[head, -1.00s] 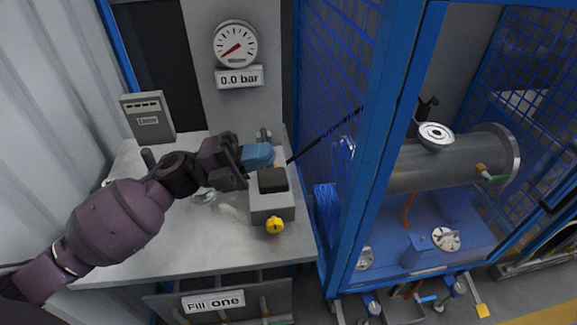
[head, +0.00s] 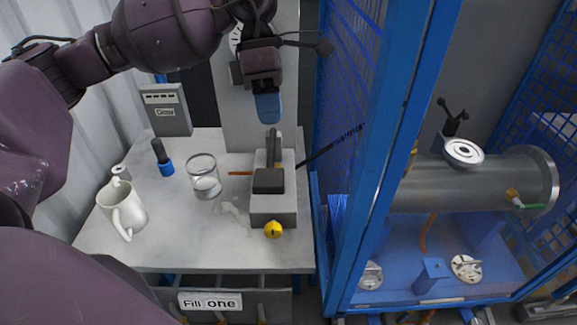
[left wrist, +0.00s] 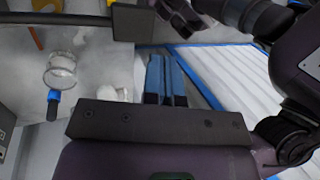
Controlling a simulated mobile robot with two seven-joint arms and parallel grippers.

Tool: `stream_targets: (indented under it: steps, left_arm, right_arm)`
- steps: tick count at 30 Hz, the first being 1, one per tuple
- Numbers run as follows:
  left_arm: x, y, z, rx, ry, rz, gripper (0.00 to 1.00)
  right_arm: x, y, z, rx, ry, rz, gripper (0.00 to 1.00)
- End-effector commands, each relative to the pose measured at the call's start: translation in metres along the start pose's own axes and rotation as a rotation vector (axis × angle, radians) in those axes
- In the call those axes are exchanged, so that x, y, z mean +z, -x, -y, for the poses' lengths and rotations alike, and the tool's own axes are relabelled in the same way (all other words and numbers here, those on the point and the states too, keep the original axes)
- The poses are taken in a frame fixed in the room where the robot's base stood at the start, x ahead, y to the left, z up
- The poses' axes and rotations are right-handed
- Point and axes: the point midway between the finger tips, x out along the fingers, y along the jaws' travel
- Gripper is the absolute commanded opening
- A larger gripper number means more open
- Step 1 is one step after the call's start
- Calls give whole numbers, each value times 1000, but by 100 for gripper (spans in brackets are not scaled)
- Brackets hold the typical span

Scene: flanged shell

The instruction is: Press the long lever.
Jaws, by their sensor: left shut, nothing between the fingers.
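A pump-like grey block (head: 273,208) with a dark top pad stands on the right part of the white bench. A long thin black lever (head: 331,147) slants up to the right from beside the block, towards the blue cage; I take it to be the long lever. My left gripper (head: 267,107) is shut and empty, its blue fingertips pointing down above the back of the block, left of the lever and apart from it. The shut blue fingers also show in the left wrist view (left wrist: 165,80). My right gripper is not in view.
A white jug (head: 122,208), a glass jar (head: 203,177) and a blue-black marker-like item (head: 162,158) stand on the bench left of the block. A yellow knob (head: 273,230) sits at the block's front. A blue cage post (head: 390,130) rises close to the right.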

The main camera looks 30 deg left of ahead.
Motion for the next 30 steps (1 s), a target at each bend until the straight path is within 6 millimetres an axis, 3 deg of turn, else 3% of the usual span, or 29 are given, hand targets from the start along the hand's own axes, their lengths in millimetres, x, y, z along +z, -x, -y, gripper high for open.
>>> stream_targets:
  steps: [6, 18, 23, 30]
  left_arm:
    - [-19, 27, -12, 137, 21, -109, 0]
    - [-23, 32, -13, 157, 26, -127, 0]
    - [-23, 26, -14, 156, 26, -127, 0]
    - [-28, -8, -19, 153, 26, -129, 0]
  right_arm:
    - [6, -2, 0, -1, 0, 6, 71]
    - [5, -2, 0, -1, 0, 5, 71]
    - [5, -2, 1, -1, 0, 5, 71]
    - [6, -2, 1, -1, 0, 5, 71]
